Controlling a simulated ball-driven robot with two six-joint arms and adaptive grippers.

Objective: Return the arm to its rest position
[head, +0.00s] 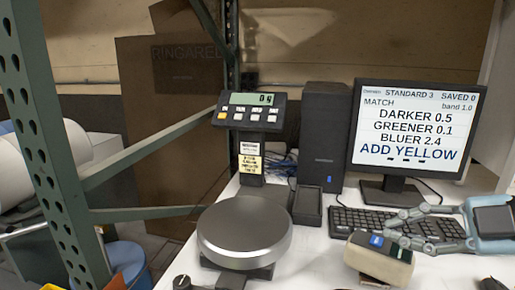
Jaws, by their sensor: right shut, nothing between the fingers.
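My right gripper (394,229) comes in from the right edge, above the keyboard and just behind a handheld beige device. Its grey-blue fingers point left and curve together; it is shut and empty. Only its palm and fingers show, and the rest of the right arm is out of the picture. My left gripper is not in view.
The beige device (379,262) with a blue button lies on the white table (322,262). A round-pan scale (244,232) stands left, its display (251,99) reading 0 g.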

